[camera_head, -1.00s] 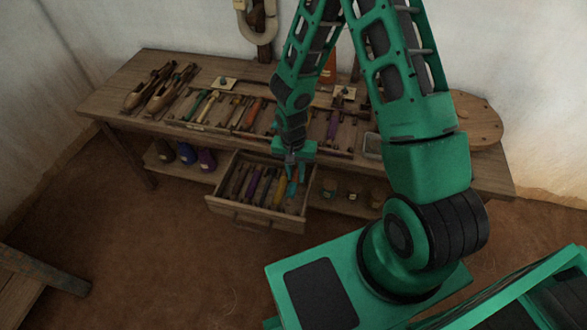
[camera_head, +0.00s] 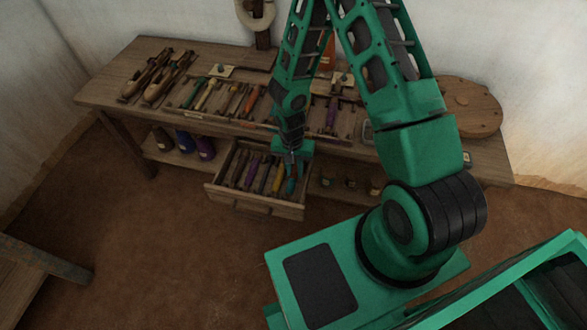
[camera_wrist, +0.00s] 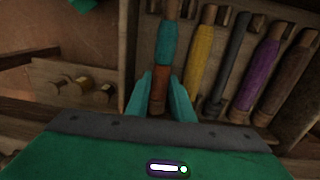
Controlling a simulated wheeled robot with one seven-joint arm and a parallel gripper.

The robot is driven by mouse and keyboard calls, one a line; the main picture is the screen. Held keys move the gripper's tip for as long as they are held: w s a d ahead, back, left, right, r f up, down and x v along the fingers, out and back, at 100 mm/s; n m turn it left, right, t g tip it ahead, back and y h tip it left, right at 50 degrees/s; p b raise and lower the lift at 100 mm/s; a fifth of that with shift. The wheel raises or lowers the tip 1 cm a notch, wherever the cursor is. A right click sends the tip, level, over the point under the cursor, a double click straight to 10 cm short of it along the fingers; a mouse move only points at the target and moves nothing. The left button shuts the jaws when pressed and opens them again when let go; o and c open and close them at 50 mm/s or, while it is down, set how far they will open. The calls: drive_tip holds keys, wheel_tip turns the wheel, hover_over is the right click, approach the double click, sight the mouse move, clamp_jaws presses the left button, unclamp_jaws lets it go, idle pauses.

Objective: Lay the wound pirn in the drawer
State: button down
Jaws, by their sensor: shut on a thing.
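My gripper (camera_wrist: 161,100) is shut on a wound pirn (camera_wrist: 166,62), which has a teal band and an orange-brown band. In the head view my gripper (camera_head: 290,186) is at the right end of the open drawer (camera_head: 254,207). The held pirn lies roughly parallel to the drawer's pirns, beside a yellow pirn (camera_wrist: 200,60). I cannot tell whether it touches the drawer floor. My gripper hides its lower end in the wrist view.
A grey pirn (camera_wrist: 229,65), a purple pirn (camera_wrist: 257,75) and a brown one (camera_wrist: 291,85) lie farther along the drawer. Above is the bench (camera_head: 110,92) with shuttles (camera_head: 148,75) and a rack of pirns. Dark jars (camera_head: 183,143) stand on the shelf left of the drawer.

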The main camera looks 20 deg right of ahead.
sight(295, 171)
drive_tip(key=c, duration=1.2)
unclamp_jaws()
drive_tip(key=shift+o, duration=0.2)
drive_tip(key=shift+r, duration=4)
